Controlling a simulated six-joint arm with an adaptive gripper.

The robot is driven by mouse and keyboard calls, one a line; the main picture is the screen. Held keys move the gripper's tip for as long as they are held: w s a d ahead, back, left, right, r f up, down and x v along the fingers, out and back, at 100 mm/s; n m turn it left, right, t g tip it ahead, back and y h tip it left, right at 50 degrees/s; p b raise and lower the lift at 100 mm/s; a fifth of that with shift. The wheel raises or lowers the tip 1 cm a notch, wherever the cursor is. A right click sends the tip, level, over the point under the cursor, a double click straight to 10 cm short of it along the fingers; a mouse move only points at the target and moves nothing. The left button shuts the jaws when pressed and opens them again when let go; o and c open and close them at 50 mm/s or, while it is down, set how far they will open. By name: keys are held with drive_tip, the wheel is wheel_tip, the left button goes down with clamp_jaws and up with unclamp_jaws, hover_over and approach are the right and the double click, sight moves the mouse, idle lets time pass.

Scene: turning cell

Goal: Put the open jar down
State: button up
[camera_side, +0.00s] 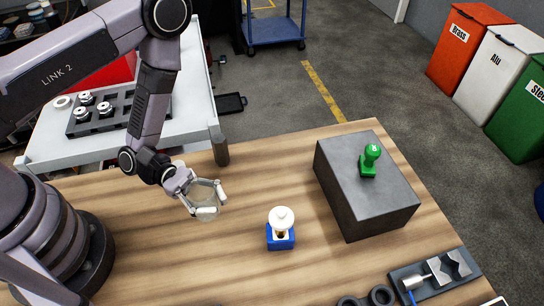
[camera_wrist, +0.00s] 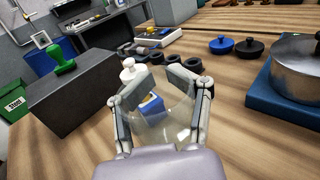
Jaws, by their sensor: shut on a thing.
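The open jar (camera_side: 206,193) is clear glass and hard to make out against the table. My gripper (camera_side: 207,204) is shut around its sides, near the left part of the wooden table (camera_side: 150,250). In the wrist view the jar (camera_wrist: 165,125) is see-through between the two fingers of my gripper (camera_wrist: 158,98). Its rim and base are faint. The side view does not show clearly whether its base touches the table.
A blue block with a white knobbed piece (camera_side: 281,228) stands right of the jar. A grey block (camera_side: 367,195) carries a green stamp (camera_side: 371,160). Blue (camera_wrist: 221,44) and black (camera_wrist: 249,48) knobbed lids and a metal pot (camera_wrist: 298,70) lie right in the wrist view.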

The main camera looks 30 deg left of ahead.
drive_tip(key=shift+n+t, duration=0.4)
drive_tip(key=shift+t, duration=0.3)
drive_tip(key=f, duration=0.2)
drive_tip(key=w+f, duration=0.1)
drive_tip(key=f, duration=0.1)
drive_tip(key=shift+f, duration=2.2)
drive_tip(key=shift+f, duration=0.15)
drive_tip(key=o, duration=1.4)
drive_tip(key=shift+c, duration=0.2)
